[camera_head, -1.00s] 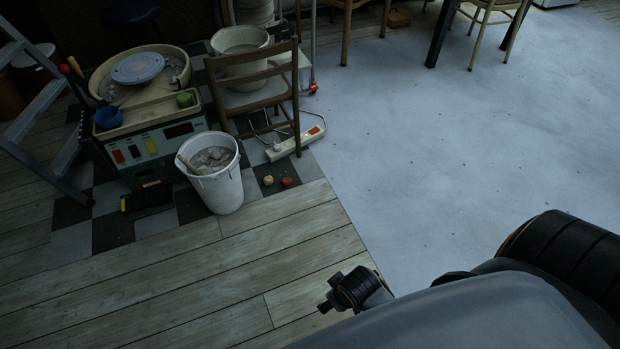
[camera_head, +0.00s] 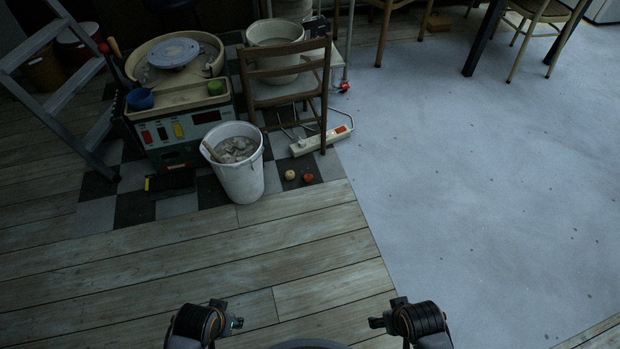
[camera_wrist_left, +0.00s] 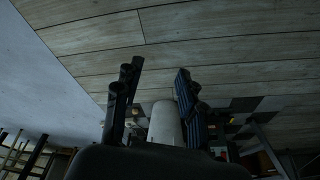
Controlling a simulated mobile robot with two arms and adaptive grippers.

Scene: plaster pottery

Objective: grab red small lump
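The red small lump (camera_head: 308,178) lies on the dark tiled floor in the head view, right of the white bucket. Black end parts of my arms show at the bottom of the head view, well short of the lumps. The fingers of my right gripper cannot be made out there.
A white bucket (camera_head: 242,185) stands left of the lumps. A wooden chair (camera_head: 288,85) and a power strip (camera_head: 321,141) are behind them. A pottery wheel (camera_head: 175,60) and a stepladder (camera_head: 70,90) stand at the left. The plank floor before the lumps is clear.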

